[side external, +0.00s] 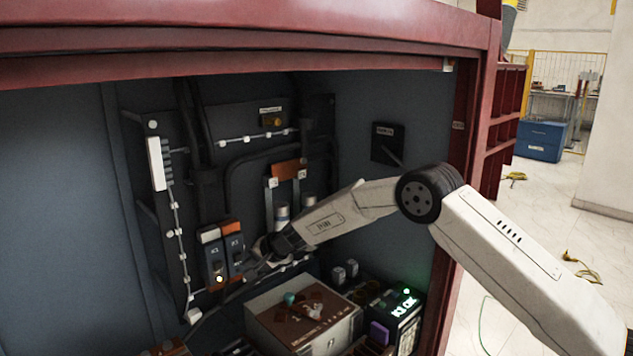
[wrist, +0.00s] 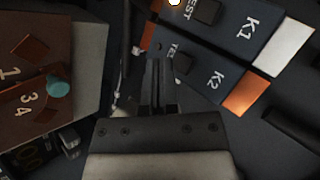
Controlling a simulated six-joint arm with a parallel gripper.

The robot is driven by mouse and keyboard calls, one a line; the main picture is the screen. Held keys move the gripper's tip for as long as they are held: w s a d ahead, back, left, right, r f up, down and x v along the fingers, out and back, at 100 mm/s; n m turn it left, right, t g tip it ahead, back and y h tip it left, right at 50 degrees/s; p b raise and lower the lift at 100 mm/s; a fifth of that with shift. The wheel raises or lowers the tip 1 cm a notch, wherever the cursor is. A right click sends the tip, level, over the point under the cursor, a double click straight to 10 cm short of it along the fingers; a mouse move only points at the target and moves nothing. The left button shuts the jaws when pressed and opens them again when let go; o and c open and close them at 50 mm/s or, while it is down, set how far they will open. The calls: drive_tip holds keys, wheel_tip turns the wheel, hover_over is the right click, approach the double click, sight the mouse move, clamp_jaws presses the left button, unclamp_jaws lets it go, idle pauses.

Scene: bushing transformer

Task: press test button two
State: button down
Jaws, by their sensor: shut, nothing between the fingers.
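Relay module K2 (wrist: 212,82), dark with an orange end cap, lies beside module K1 (wrist: 245,38), which has a white end cap. The side view shows K1 (side external: 212,259) left of K2 (side external: 234,248). K2's dark test button (wrist: 184,60) sits by a partly hidden "TEST" label. K1's test button (wrist: 208,11) is near the wrist view's top edge. My gripper (wrist: 158,66) is shut and empty, its tips beside K2's lower end, close to its button. I cannot tell whether they touch. The gripper (side external: 254,264) also shows right of K2 in the side view.
A lamp glows white on K1's lower end (side external: 219,279). Below stands a box with a brown top (side external: 303,312) and a teal knob (wrist: 59,89). A lit green display (side external: 404,307) is at its right. Cables and the red cabinet frame (side external: 250,45) bound the space.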

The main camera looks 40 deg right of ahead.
drive_tip(key=shift+w, duration=0.5)
drive_tip(key=shift+w, duration=0.85)
idle(2.9)
drive_tip(key=shift+s, duration=0.1)
idle(0.3)
drive_tip(key=shift+s, duration=0.75)
drive_tip(key=shift+s, duration=2.5)
